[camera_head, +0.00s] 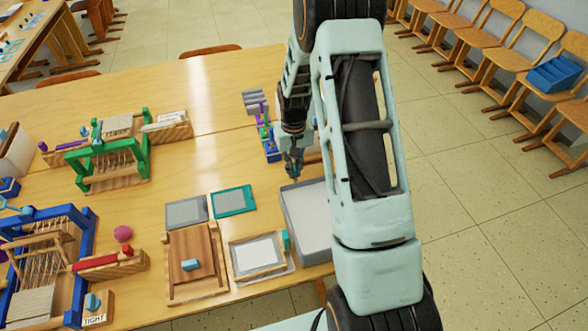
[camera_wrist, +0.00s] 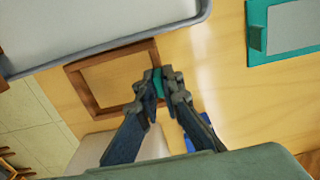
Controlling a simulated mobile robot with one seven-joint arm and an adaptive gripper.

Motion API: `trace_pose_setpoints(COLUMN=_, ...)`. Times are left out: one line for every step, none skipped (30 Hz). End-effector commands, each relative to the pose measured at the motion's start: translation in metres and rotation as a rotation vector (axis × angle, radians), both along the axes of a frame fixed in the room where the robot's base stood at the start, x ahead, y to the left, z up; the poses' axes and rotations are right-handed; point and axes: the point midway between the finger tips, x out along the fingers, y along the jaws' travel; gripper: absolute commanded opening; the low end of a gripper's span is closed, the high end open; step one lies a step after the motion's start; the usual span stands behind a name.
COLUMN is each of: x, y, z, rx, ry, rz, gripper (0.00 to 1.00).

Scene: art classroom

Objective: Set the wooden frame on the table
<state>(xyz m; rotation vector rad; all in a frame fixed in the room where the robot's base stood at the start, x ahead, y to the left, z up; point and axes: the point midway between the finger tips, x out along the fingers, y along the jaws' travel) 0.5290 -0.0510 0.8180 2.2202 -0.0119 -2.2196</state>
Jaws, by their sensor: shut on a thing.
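A brown wooden frame (camera_wrist: 85,95), open in the middle, shows in the wrist view beside the grey tray's edge. A small teal tab (camera_wrist: 167,76) sits at the frame's right side. My gripper (camera_wrist: 161,86) is shut on this tab. I cannot tell whether the frame touches the table or hangs just above it. In the head view my gripper (camera_head: 293,172) points down behind the grey tray, and my arm hides most of the frame. The wooden table (camera_head: 215,115) lies below.
The grey tray (camera_head: 291,218) stands close in front of my gripper. A teal frame (camera_head: 234,187), a grey panel (camera_head: 186,212), a wooden board (camera_head: 180,245) and a pale frame (camera_head: 234,262) lie to the left. Small looms (camera_head: 80,178) stand farther left. The table's back middle is clear.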

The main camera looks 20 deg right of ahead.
Motion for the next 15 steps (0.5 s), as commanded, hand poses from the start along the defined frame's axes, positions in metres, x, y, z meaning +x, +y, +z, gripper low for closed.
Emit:
trace_pose_setpoints(x=0.0001, y=-0.0001, z=0.0002, rx=0.0, ry=0.0, rz=0.0, gripper=0.0)
trace_pose_setpoints(x=0.0001, y=-0.0001, z=0.0002, rx=0.0, ry=0.0, rz=0.0, gripper=0.0)
trace_pose_setpoints(x=0.0001, y=-0.0001, z=0.0002, rx=0.0, ry=0.0, rz=0.0, gripper=0.0)
trace_pose_setpoints(x=0.0001, y=-0.0001, z=0.0001, rx=0.0, ry=0.0, rz=0.0, gripper=0.0)
trace_pose_setpoints(x=0.0001, y=-0.0001, z=0.0, rx=0.0, ry=0.0, rz=0.0, gripper=0.0)
trace_pose_setpoints(x=0.0001, y=-0.0001, z=-0.0003, rx=0.0, ry=0.0, rz=0.0, gripper=0.0)
trace_pose_setpoints(x=0.0, y=0.0, z=-0.0007, rx=0.0, ry=0.0, rz=0.0, gripper=0.0)
trace_pose_setpoints(x=0.0, y=0.0, z=-0.0013, rx=0.0, ry=0.0, rz=0.0, gripper=0.0)
trace_pose_setpoints(x=0.0, y=0.0, z=-0.0023, rx=0.0, ry=0.0, rz=0.0, gripper=0.0)
trace_pose_setpoints(x=-0.0001, y=0.0, z=-0.0031, rx=0.0, ry=0.0, rz=0.0, gripper=0.0)
trace_pose_setpoints(x=-0.0001, y=0.0, z=-0.004, rx=0.0, ry=0.0, rz=0.0, gripper=0.0)
trace_pose_setpoints(x=-0.0001, y=0.0, z=-0.0053, rx=0.0, ry=0.0, rz=0.0, gripper=0.0)
trace_pose_setpoints(x=-0.0001, y=0.0, z=-0.0063, rx=0.0, ry=0.0, rz=0.0, gripper=0.0)
trace_pose_setpoints(x=-0.0002, y=0.0001, z=-0.0073, rx=0.0, ry=0.0, rz=0.0, gripper=0.0)
trace_pose_setpoints(x=-0.0002, y=0.0, z=-0.0084, rx=0.0, ry=0.0, rz=0.0, gripper=0.0)
